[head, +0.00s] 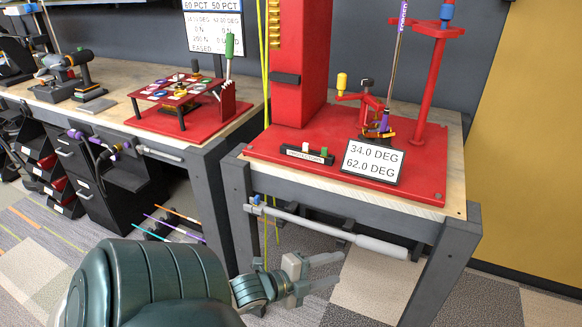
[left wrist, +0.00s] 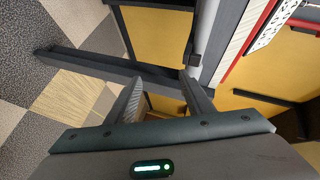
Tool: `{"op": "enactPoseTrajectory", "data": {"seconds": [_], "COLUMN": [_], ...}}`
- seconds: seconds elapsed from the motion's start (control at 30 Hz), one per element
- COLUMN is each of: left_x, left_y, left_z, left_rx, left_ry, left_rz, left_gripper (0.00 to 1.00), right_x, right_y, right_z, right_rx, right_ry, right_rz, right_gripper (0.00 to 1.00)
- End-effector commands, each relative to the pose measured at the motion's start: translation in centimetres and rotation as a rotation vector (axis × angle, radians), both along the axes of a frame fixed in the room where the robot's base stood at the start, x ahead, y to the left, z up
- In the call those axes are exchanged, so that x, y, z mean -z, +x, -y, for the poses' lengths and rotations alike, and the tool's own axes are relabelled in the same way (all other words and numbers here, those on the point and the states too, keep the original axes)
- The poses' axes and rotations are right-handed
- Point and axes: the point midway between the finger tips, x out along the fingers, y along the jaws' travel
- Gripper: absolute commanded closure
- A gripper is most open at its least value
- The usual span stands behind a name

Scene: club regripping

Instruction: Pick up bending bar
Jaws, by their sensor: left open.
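A long grey bar, which I take for the bending bar (head: 325,232), lies along the front of the right-hand workbench, below its top. My right gripper is out of view.
The right workbench (head: 456,208) carries a red base plate (head: 300,173) with a bending fixture and an angle display (head: 373,161). Its grey legs stand close to my left arm. A second workbench (head: 112,118) stands at left. Carpeted floor is open at front right.

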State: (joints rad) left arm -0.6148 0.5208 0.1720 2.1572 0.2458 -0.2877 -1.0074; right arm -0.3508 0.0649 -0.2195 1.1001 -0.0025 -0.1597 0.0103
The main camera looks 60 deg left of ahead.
Motion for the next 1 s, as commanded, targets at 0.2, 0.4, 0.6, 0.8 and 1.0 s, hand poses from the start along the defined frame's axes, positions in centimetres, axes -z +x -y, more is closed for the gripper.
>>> {"op": "enactPoseTrajectory", "data": {"seconds": [0.2, 0.4, 0.6, 0.8, 1.0], "left_x": [-5.3, -6.2, -6.1, -6.1, -5.7], "left_y": [-0.1, -0.1, 0.0, 0.7, 2.7], "left_z": [2.1, 2.4, 2.4, 2.5, 2.7], "left_rx": [0.084, 0.094, 0.094, 0.092, 0.092], "left_ry": [0.084, 0.097, 0.096, 0.095, 0.094], "left_rz": [0.094, 0.107, 0.106, 0.108, 0.107], "left_gripper": [0.53, 0.53, 0.53, 0.53, 0.53], "right_x": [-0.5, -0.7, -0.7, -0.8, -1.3], "right_y": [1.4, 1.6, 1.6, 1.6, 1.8], "right_z": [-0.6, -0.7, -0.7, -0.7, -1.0], "right_rx": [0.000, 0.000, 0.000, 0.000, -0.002], "right_ry": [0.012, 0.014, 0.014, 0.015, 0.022], "right_rz": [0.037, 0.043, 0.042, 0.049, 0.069], "right_gripper": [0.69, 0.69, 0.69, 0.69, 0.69]}}
